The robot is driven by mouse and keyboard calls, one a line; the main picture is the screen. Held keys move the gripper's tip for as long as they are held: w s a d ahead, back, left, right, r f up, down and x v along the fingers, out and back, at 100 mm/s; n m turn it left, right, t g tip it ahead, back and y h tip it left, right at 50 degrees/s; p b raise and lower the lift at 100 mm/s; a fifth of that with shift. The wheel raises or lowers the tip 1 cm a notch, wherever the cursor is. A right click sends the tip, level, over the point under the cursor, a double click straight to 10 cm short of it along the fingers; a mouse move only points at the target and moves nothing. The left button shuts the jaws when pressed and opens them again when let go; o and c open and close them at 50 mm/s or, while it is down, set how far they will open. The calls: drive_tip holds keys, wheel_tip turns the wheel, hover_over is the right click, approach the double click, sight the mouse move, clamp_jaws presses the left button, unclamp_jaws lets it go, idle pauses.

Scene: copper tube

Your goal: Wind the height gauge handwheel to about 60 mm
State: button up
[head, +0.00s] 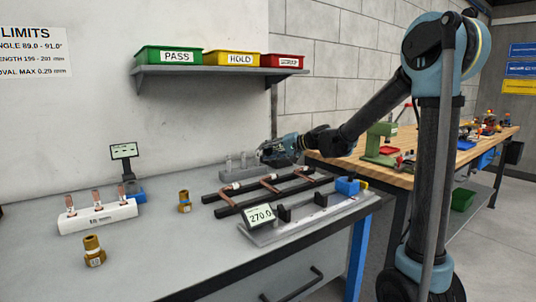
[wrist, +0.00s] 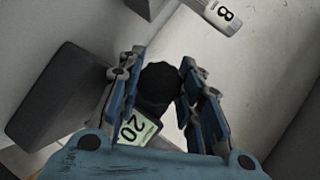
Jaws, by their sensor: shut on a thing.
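My gripper (head: 266,152) is low over the back of the grey bench in the head view. In the wrist view its blue fingers (wrist: 162,62) sit either side of a round black ribbed knob (wrist: 160,80), apparently the height gauge handwheel, and are shut on it. A pale green display (wrist: 134,129) lies below the knob, with "20" readable and the rest covered by my gripper. I cannot tell the full reading. The gauge's body is mostly hidden in both views.
A dark block (wrist: 62,98) is left of my fingers.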

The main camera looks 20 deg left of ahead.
drive_tip(key=shift+d+f+y, duration=0.15)
drive_tip(key=shift+y, duration=0.15)
drive_tip(key=shift+m+g+y, duration=0.3)
drive_tip(key=shift+m+y, duration=0.1)
drive_tip(key=shift+m, duration=0.4)
drive_tip(key=shift+m+y, duration=0.9)
drive_tip(key=shift+m, duration=0.4)
drive_tip(key=shift+s, duration=0.1)
drive_tip(key=o, duration=0.8)
